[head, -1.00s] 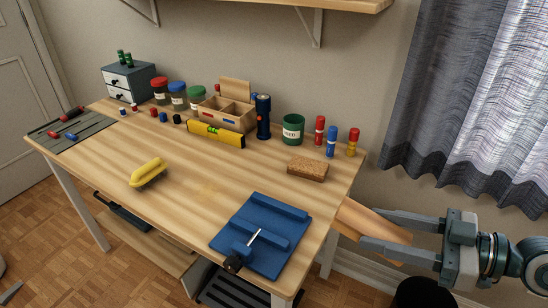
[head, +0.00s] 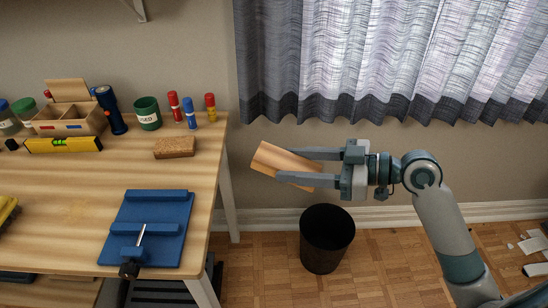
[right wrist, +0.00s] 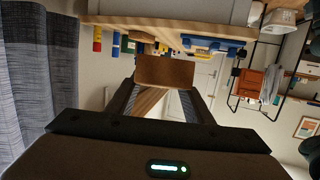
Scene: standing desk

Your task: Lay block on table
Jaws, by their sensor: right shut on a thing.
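The wooden block (head: 278,160) is held in my right gripper (head: 292,167), to the right of the table and apart from its edge. My right gripper is shut on the block, with one finger on each side of it. The block also shows between the fingers in the right wrist view (right wrist: 165,72). The table (head: 75,200) has a light wood top and fills the left of the head view. My left gripper is not in view.
A blue vise (head: 155,215) lies near the table's right front. A brown cork-like block (head: 175,147), a green tin (head: 148,113) and several coloured markers (head: 190,113) stand behind it. A black bin (head: 326,238) is on the floor below my gripper.

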